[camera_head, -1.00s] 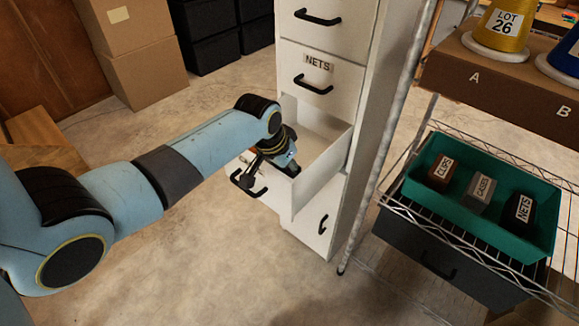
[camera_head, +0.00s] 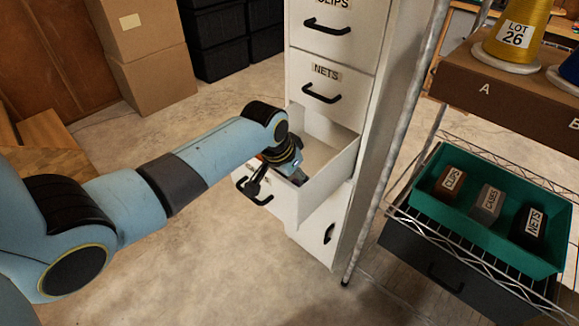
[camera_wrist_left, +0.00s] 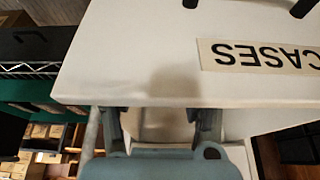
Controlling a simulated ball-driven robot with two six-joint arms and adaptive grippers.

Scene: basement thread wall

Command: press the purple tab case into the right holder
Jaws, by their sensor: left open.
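No purple tab case and no holder can be made out in these views. My left gripper (camera_head: 280,172) is open at an open white drawer (camera_head: 327,183) of the cabinet, by its front panel. In the left wrist view its two fingers (camera_wrist_left: 162,128) stand apart at the panel's edge, with nothing seen held between them. The panel (camera_wrist_left: 150,60) carries a label reading CASES (camera_wrist_left: 262,57), upside down there. My wrist hides part of the drawer's inside; a small orange patch (camera_head: 259,157) shows beside it, too small to identify. My right gripper is out of view.
The NETS drawer (camera_head: 325,75) above is shut. At right, a wire shelf (camera_head: 480,270) bears a green tray (camera_head: 485,232) with blocks labelled CLIPS, CASES and NETS. Above it, a brown shelf (camera_head: 505,98) holds a yellow spool (camera_head: 512,35). The floor in front is clear.

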